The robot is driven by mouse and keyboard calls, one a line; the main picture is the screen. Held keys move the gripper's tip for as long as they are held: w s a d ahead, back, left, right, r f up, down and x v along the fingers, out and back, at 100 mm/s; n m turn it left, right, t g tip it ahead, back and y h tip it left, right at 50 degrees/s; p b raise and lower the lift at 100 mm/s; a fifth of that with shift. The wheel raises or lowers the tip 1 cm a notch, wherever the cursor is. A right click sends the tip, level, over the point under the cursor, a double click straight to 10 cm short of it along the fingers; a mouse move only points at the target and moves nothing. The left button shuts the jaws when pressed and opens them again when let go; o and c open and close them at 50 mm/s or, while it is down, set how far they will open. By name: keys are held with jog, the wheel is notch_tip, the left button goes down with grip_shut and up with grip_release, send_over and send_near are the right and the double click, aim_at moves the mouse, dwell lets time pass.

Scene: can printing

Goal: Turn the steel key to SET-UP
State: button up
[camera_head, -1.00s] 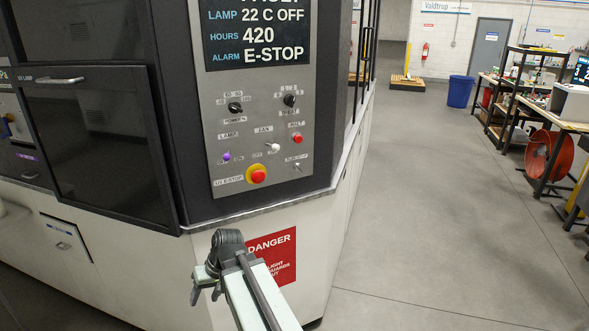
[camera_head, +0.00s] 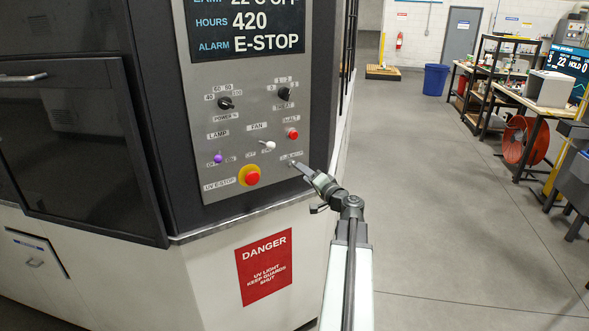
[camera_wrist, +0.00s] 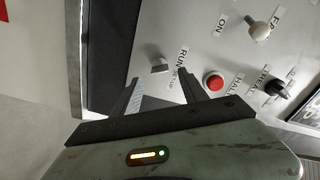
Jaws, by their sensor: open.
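The steel key (camera_wrist: 159,66) sits in the grey control panel (camera_wrist: 220,30), beside a label reading RUN and SETUP in the wrist view. My gripper (camera_wrist: 158,84) is open, with one finger on each side of the key's line and the key just ahead of the tips. I cannot tell whether the fingers touch it. In the head view my gripper (camera_head: 305,172) reaches the panel's lower right corner and partly hides the key there. The key's exact setting is too small to read.
A red HALT button (camera_wrist: 213,81) lies close right of the fingers in the wrist view. The head view shows a red E-stop button (camera_head: 252,177), a white fan switch (camera_head: 267,145) and a purple-tipped lamp switch (camera_head: 217,159). Open floor lies right of the machine.

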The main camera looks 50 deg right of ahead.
jog(key=x, duration=0.5)
jog(key=shift+w, duration=0.45)
jog(key=shift+s, duration=0.1)
grip_shut()
jog(key=shift+a, duration=0.1)
jog(key=m, duration=0.5)
jog(key=shift+f, duration=0.1)
jog(key=m, duration=0.6)
jog(key=shift+m, duration=0.5)
